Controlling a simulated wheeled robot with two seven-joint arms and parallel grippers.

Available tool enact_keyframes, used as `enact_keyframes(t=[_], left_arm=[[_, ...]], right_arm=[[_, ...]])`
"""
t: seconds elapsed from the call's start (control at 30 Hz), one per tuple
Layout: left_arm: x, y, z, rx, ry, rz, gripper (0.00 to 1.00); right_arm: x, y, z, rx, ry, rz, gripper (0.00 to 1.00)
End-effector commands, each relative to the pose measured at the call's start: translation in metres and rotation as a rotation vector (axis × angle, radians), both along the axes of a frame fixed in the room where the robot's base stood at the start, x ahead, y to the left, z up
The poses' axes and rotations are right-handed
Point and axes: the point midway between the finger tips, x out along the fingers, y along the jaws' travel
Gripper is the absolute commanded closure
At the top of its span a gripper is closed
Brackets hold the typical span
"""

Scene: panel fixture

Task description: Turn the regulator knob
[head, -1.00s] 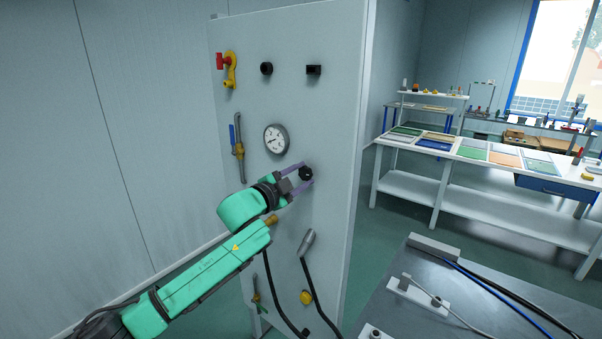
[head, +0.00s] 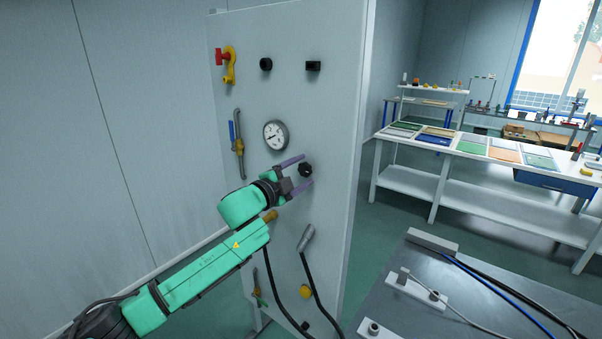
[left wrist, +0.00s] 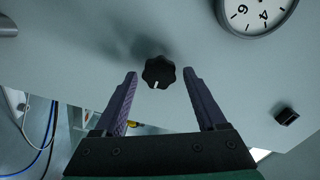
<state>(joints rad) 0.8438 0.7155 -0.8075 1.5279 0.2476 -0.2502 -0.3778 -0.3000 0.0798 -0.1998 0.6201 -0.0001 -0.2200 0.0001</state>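The regulator knob (head: 305,170) is a black lobed knob on the pale panel (head: 335,60). In the left wrist view the knob (left wrist: 159,72) shows a white mark pointing towards the gripper. My left gripper (head: 307,171) has its purple fingers spread wide. The fingers also show in the left wrist view (left wrist: 162,75), empty, one to each side of and a little short of the knob; neither touches it. A round white gauge (head: 276,136) sits above and left of the knob. My right gripper is not in view.
The panel also bears a red-handled yellow valve (head: 228,66), black knobs (head: 266,65), a blue-handled valve (head: 238,145), a grey-ended hose (head: 306,238) and a yellow button (head: 305,291). A metal table (head: 400,270) stands at the lower right.

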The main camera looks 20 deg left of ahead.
Motion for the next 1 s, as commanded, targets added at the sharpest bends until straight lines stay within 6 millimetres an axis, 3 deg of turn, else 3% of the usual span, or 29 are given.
enact_keyframes(t=[0.33,0.47,0.57,0.8,1.0], left_arm=[[-0.001,0.001,-0.001,-0.002,0.002,0.0,0.19],[-0.012,0.007,-0.003,-0.002,0.001,0.001,0.19],[-0.032,0.013,-0.006,0.002,0.002,0.001,0.19],[-0.097,0.041,-0.012,0.006,0.004,0.004,0.19],[-0.128,0.053,-0.008,0.001,0.003,0.005,0.19]], right_arm=[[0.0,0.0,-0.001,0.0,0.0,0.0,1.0],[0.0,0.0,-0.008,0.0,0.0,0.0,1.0],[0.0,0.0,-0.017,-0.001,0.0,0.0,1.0],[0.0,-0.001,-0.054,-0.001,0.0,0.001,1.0],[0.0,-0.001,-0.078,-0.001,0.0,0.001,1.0]])
